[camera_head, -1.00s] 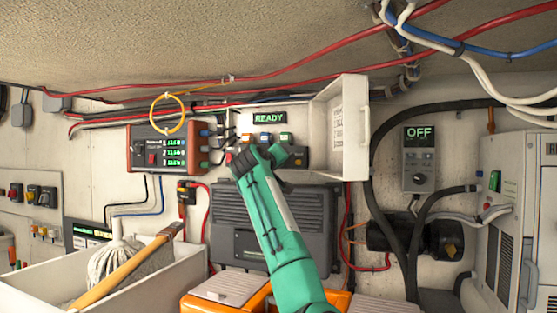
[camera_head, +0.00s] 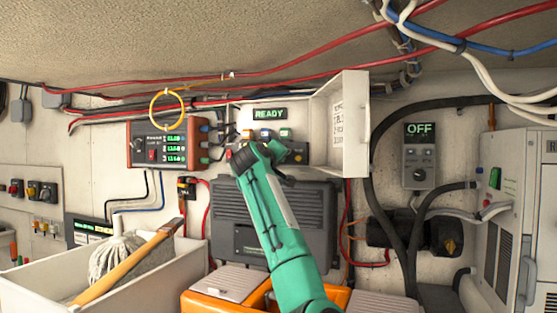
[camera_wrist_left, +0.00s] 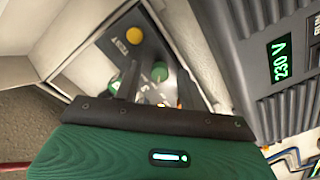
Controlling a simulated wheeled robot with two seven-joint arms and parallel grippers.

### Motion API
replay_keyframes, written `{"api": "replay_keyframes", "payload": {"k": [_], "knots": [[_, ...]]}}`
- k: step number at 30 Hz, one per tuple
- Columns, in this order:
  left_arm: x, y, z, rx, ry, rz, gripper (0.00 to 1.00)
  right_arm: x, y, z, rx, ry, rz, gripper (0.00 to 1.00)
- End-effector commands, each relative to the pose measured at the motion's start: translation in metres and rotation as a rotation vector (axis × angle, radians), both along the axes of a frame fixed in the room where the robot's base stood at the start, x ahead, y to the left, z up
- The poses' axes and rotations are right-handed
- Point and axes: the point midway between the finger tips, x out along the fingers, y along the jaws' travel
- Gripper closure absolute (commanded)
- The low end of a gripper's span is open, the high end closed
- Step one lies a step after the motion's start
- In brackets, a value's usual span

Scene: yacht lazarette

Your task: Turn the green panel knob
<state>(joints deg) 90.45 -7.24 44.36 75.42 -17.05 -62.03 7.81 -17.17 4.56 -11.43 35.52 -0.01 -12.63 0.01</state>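The open panel box (camera_head: 354,125) on the back wall has a lit READY display (camera_head: 270,114) and a row of small coloured caps. My left gripper (camera_head: 262,150) reaches up to the lower part of this panel, and its arm covers much of it. In the left wrist view the green knob (camera_wrist_left: 159,71) shows between and just beyond the spread fingers of my left gripper (camera_wrist_left: 157,87). I cannot tell whether the fingers touch it. A yellow knob (camera_wrist_left: 134,35) sits beside it on the panel. The green knob is hidden in the head view. My right gripper is not in view.
The panel's open lid stands to the right of the gripper. A red instrument (camera_head: 166,146) with green readouts and a yellow ring (camera_head: 167,109) are at left. A dark grey unit (camera_head: 318,218) is below. A switch box (camera_head: 419,157) showing OFF is at right.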

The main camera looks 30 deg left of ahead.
Motion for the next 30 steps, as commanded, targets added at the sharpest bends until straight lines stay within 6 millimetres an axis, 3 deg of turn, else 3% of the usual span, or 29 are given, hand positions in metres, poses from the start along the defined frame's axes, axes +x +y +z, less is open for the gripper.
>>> {"api": "replay_keyframes", "payload": {"k": [11, 22, 25, 30], "knots": [[-0.01, -0.002, -0.001, 0.001, -0.001, 0.001, 0.59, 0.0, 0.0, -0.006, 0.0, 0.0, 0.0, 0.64], [-0.084, -0.02, -0.004, 0.001, -0.004, 0.001, 0.59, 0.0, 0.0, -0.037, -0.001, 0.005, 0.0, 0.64], [-0.104, -0.025, -0.003, 0.001, -0.003, 0.001, 0.59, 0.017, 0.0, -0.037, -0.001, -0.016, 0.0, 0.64], [-0.126, -0.03, -0.001, 0.0, -0.001, 0.001, 0.59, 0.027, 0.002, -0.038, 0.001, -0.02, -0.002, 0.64]]}}
